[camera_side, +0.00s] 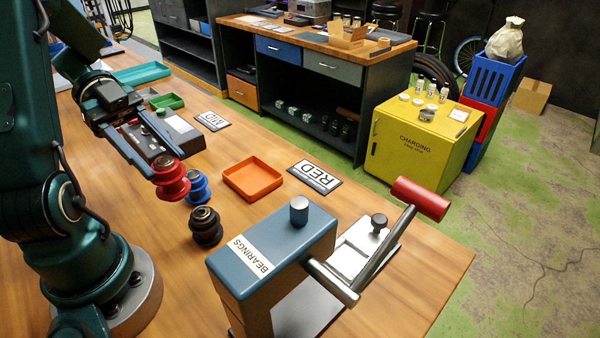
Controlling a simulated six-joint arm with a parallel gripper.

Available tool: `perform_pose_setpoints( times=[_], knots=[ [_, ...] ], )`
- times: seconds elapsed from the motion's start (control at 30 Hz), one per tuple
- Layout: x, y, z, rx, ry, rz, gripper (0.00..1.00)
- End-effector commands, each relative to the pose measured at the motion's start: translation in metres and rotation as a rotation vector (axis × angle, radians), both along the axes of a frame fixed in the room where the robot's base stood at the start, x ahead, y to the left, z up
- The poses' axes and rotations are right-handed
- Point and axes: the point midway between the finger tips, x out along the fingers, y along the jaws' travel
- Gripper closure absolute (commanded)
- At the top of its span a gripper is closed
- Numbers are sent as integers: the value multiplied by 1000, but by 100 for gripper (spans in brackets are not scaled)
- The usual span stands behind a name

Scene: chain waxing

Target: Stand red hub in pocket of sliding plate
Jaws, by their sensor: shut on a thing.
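The red hub (171,180) is a spool-shaped piece at the left of the side view. My gripper (158,168) reaches down from the upper left and is shut on it. The hub is upright; I cannot tell whether its base is clear of the table. A silver plate (348,262) with a dark knob (378,222), which looks like the sliding plate, lies beside the blue BEARINGS press (270,245) at the right. The red hub is well to the left of this plate. The pocket cannot be made out clearly.
A blue hub (199,190) stands close to the red one, and a black hub (206,227) is nearer the camera. An orange tray (253,180) and a RED label (315,177) lie beyond. The red-handled lever (420,198) rises over the silver plate.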

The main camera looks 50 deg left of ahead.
Motion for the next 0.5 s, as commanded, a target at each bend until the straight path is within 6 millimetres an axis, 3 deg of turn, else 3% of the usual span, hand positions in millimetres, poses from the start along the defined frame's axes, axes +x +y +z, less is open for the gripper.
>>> perform_pose_setpoints(
  times=[0.13, 0.27, 0.4, 0.5],
  knots=[
    [-1, 8, 6, 0, 0, 24, 100],
    [16, 20, 11, 2, -2, 84, 100],
    [55, 20, 17, 3, -3, 72, 100],
    [89, 7, 22, 1, -2, 26, 100]
  ],
)
